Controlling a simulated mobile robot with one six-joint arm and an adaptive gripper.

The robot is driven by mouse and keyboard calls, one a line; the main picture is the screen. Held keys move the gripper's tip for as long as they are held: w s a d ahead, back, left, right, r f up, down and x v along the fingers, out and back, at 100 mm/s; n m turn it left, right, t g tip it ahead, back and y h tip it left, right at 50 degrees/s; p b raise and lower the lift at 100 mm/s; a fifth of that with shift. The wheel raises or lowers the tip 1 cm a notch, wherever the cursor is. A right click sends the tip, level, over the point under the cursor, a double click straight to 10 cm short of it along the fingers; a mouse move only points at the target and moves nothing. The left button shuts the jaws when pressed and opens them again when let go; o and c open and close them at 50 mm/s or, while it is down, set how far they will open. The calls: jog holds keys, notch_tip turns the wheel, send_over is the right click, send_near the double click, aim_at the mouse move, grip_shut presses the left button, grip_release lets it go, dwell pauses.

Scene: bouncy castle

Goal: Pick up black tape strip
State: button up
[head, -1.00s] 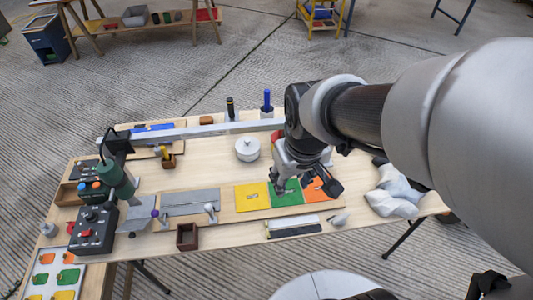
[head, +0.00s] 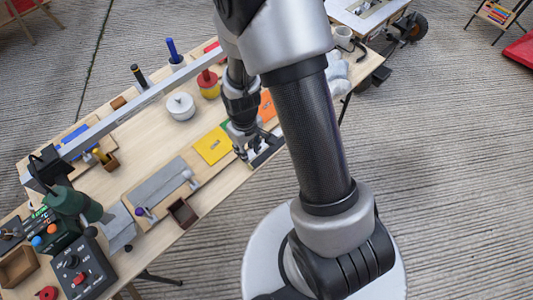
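The black tape strip (head: 268,152) lies near the front edge of the table, beside a pale strip. My gripper (head: 246,161) points down at the left end of the strips, with its fingers at or just above them. Part of the strips is hidden behind my gripper and arm. The fingers are small and dark here, so I cannot tell whether they are open or touching the tape.
A yellow square (head: 213,146) and an orange square (head: 267,106) lie beside my gripper. A white lidded pot (head: 180,106), a brown open box (head: 182,213) and a grey plate (head: 157,182) are to the left. A metal rail (head: 140,103) runs behind.

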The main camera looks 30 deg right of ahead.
aim_at(250, 165)
notch_tip(250, 165, down, 11)
jog(key=b, duration=0.4)
jog(key=shift+r, duration=0.2)
jog(key=shift+c, duration=0.3)
grip_shut()
